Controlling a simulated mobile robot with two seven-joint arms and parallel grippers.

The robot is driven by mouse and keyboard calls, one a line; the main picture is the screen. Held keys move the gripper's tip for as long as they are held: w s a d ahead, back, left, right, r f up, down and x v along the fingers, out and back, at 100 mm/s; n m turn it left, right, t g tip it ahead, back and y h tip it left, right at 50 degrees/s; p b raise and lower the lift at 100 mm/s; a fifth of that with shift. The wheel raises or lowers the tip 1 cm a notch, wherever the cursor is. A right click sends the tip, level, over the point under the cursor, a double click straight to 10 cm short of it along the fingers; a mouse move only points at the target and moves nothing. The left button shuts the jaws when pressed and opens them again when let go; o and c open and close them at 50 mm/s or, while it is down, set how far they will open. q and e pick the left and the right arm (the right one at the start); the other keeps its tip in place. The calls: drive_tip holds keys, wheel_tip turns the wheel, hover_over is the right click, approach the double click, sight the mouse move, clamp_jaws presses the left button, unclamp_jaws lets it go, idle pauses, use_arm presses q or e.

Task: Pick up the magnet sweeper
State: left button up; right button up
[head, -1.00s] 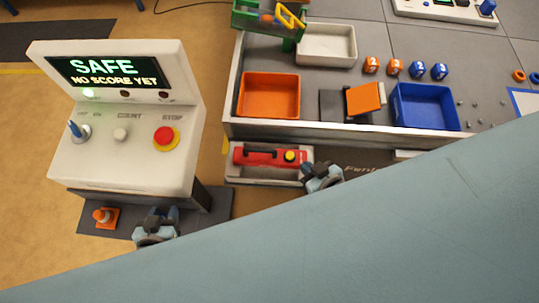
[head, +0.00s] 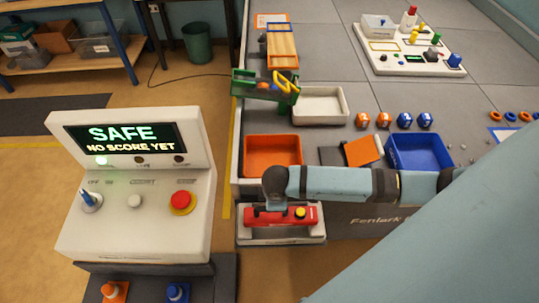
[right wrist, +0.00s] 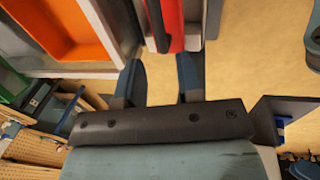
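The magnet sweeper (head: 309,215) is a red bar with a dark handle and a yellow knob. It lies in a pale tray (head: 282,241) at the front of the low-walled table. My right arm reaches across from the right, and its hand hangs over the sweeper's left part, hiding some of it. In the right wrist view my right gripper (right wrist: 160,82) is open, with nothing between its two dark blue fingers. The red sweeper (right wrist: 172,22) shows just beyond the fingertips, apart from them. My left gripper is not in view.
An orange bin (head: 272,150), a white bin (head: 320,105) and a blue bin (head: 418,153) stand on the table behind. A console (head: 140,215) with a lit screen stands left. An orange cone (head: 114,291) and a blue cone (head: 177,291) stand before it.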

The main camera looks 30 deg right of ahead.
drive_tip(key=w+f, duration=0.1)
drive_tip(key=f, duration=0.3)
drive_tip(key=d+f, duration=0.1)
drive_tip(key=f, duration=0.4)
drive_tip(key=w+d+f, duration=0.1)
drive_tip(key=f, duration=0.3)
drive_tip(key=shift+w+f, duration=0.2)
drive_tip(key=shift+w, duration=0.1)
clamp_jaws()
